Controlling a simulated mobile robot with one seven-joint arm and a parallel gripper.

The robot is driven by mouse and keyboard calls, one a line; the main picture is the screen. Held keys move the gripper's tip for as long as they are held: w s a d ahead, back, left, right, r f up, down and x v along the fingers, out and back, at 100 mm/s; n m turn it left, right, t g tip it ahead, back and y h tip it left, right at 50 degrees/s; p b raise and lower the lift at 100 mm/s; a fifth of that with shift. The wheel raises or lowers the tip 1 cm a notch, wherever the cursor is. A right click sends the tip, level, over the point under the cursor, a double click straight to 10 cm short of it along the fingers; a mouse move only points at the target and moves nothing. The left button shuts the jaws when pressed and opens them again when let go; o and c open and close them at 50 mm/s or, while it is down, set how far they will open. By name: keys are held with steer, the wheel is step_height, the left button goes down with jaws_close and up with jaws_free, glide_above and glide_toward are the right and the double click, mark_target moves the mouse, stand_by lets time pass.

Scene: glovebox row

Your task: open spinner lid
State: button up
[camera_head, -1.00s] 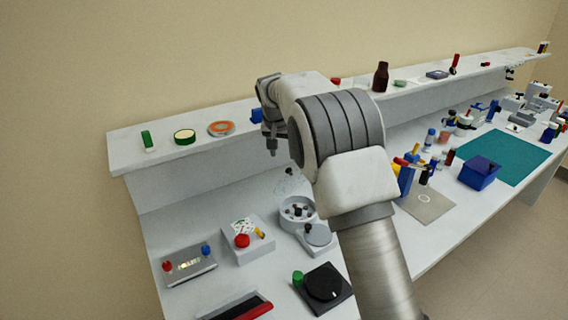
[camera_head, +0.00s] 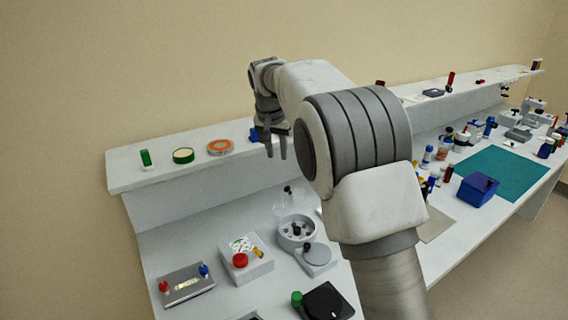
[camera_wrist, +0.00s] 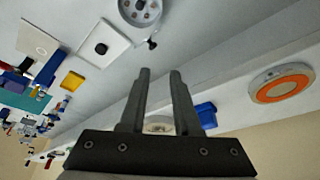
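The likely spinner is a round pale-grey bowl (camera_head: 297,231) with small dark pieces around a central knob, on the bench left of my arm. It shows cut off at the top of the wrist view (camera_wrist: 141,10). A faint, seemingly clear piece with a dark knob (camera_head: 287,189) rises behind the bowl; it may be a raised lid, but I cannot tell surely. The knob shows below the bowl in the wrist view (camera_wrist: 152,44). My gripper (camera_head: 276,154) is open and empty, above and behind the bowl near the shelf, touching nothing. Its fingers show apart in the wrist view (camera_wrist: 160,74).
In front of the bowl is a pale unit with a grey disc (camera_head: 317,254). A red-button box (camera_head: 246,262), a grey panel (camera_head: 186,286) and a black unit (camera_head: 328,301) stand nearby. The raised shelf (camera_head: 200,168) holds an orange ring (camera_head: 220,147). My arm hides the middle bench.

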steer(key=f, duration=0.1)
steer(key=s+f+y, duration=0.1)
steer(key=f+m+g, duration=0.1)
steer(key=shift+s+f+y, duration=0.1)
steer(key=shift+s+y, duration=0.2)
steer(key=shift+s, duration=0.1)
jaws_close()
steer(key=s+d+f+m+y+b, duration=0.1)
steer(key=s+f+m+y+b, duration=0.1)
steer(key=s+f+m+y, duration=0.7)
steer(key=w+d+m+t+h, duration=0.25)
steer(key=d+m+t, duration=0.45)
steer(key=d+m, duration=0.75)
steer(key=m, duration=0.2)
glide_toward(292, 196)
steer(key=shift+h, duration=0.35)
steer(key=f, duration=0.1)
steer(key=a+f, duration=0.1)
steer(key=w+f, duration=0.1)
steer(key=f, duration=0.1)
steer(key=shift+w+a, duration=0.1)
steer(key=shift+a, duration=0.1)
steer(key=shift+w+a+r+p, duration=0.25)
steer(key=shift+w+a+r, duration=0.15)
steer(key=shift+w, duration=0.35)
steer(key=shift+w+a+r+p, duration=0.25)
steer(key=shift+w+a, duration=0.3)
steer(key=shift+w, duration=0.2)
